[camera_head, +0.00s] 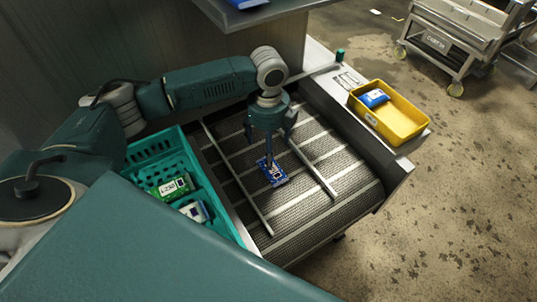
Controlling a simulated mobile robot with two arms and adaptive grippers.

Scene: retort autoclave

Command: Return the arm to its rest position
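My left arm comes in from the left and crosses above the teal crate. My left gripper (268,139) points down over the conveyor belt, with its fingers spread apart. A blue and white packet (273,172) lies on the belt just below the gripper, between two guide rails; the gap between fingers and packet is hard to judge. My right gripper is not in view.
A teal crate (148,147) left of the conveyor (325,222) holds a green packet (175,187) and a white and blue one (196,211). A yellow bin (405,128) on the right ledge holds a blue and white packet (374,98). A metal cart (455,45) stands on the floor behind.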

